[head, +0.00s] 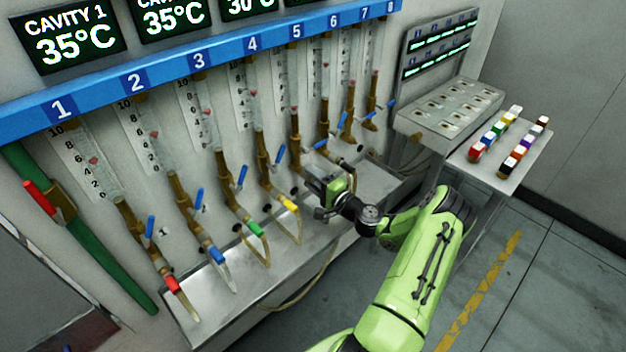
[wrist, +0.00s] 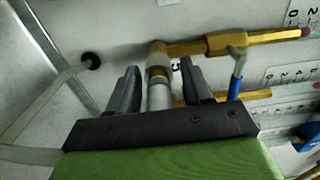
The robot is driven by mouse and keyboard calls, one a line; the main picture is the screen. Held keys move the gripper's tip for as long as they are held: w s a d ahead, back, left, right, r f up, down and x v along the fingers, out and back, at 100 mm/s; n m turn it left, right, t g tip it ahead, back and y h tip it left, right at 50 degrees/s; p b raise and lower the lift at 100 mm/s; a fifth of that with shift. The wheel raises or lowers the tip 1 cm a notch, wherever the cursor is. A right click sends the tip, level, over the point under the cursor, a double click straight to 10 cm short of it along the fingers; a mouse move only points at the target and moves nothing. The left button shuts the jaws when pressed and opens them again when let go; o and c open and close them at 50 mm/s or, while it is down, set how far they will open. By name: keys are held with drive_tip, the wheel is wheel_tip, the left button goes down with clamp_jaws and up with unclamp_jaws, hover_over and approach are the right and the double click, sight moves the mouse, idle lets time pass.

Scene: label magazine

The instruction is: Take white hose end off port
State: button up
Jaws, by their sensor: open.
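In the wrist view, the white hose end (wrist: 159,96) sits on a brass port (wrist: 158,58) and points toward my palm. My gripper (wrist: 163,78) is open, with one dark finger on each side of the hose end. Gaps show between the fingers and the hose end, so it is not gripped. The palm hides its lower part. In the head view, my gripper (head: 314,178) is at the lower end of the column numbered 5, and it hides the hose end there.
A blue-handled valve (wrist: 237,75) stands right of my fingers. A pale hose (wrist: 45,82) runs along the left. In the head view, red, blue, green and yellow hose ends (head: 290,206) sit on columns to the left, above a metal trough (head: 205,305). Colored blocks stand on a side shelf (head: 520,160).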

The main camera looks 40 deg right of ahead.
drive_tip(key=shift+w+a+r, duration=0.15)
drive_tip(key=shift+c, duration=0.5)
clamp_jaws()
drive_tip(key=shift+s, duration=0.2)
drive_tip(key=shift+s+f, duration=0.1)
drive_tip(key=shift+f, duration=0.1)
drive_tip(key=shift+s+d, duration=0.2)
drive_tip(key=shift+s, duration=2.4)
